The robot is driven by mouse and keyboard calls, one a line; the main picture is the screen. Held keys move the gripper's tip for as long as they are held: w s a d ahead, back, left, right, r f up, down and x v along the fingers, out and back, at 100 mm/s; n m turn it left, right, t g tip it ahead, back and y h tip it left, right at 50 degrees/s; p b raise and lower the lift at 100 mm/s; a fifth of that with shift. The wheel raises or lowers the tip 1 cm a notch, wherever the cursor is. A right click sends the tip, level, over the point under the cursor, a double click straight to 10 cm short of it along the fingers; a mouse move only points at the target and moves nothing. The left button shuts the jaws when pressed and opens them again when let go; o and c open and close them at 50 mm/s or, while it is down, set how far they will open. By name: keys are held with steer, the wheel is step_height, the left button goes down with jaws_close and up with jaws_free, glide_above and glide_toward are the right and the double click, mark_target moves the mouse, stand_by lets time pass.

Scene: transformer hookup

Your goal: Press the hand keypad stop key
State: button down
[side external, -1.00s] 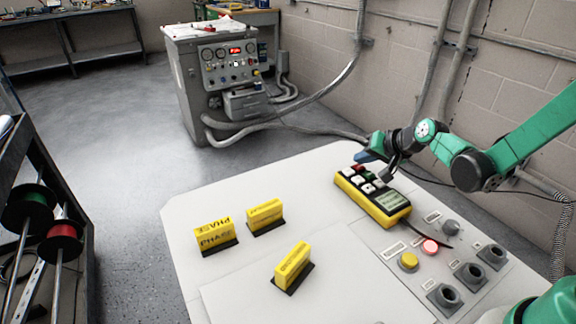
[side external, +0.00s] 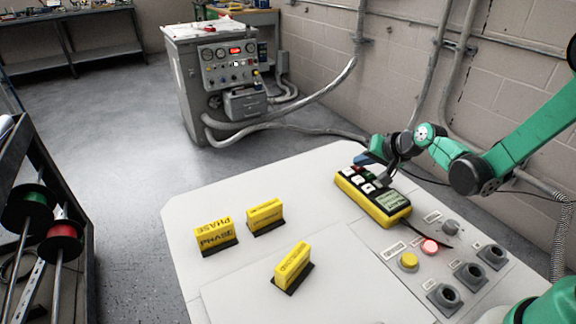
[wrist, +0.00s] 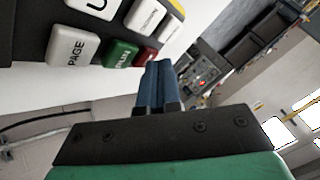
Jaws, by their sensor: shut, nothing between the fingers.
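The yellow hand keypad (side external: 385,211) lies on the white bench top, with white, green and dark red keys and a small display. In the wrist view its keys fill the upper left: a white PAGE key (wrist: 73,48), a green RUN key (wrist: 120,53) and a red key (wrist: 146,55) beside it. The red key's label is not legible. My gripper (wrist: 158,66) is shut, its blue fingertips together just beside the red key. I cannot tell whether they touch it. In the side view my gripper (side external: 364,159) is at the keypad's far end.
Three yellow marker blocks (side external: 292,265) stand on the bench (side external: 330,165) left of the keypad. A yellow button (side external: 409,260), a lit red button (side external: 429,246) and several grey sockets are at its near right. A grey cabinet (side external: 190,95) stands behind.

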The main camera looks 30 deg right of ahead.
mark_target(362, 170)
steer(key=shift+r, duration=0.8)
steer(key=shift+r, duration=0.1)
steer(key=shift+r, duration=2.4)
steer(key=s+a+r+n+g, duration=0.1)
steer(key=s+a+n, duration=0.2)
steer(key=s, duration=0.3)
steer(key=s+a+r+n+g, duration=0.1)
steer(key=s+a+r+n, duration=0.1)
steer(key=s+a+n, duration=0.2)
steer(key=s, duration=0.3)
steer(key=shift+s+r+n+h, duration=0.2)
steer(key=shift+s+n+h, duration=0.1)
steer(key=shift+h, duration=0.1)
steer(key=shift+a, duration=0.1)
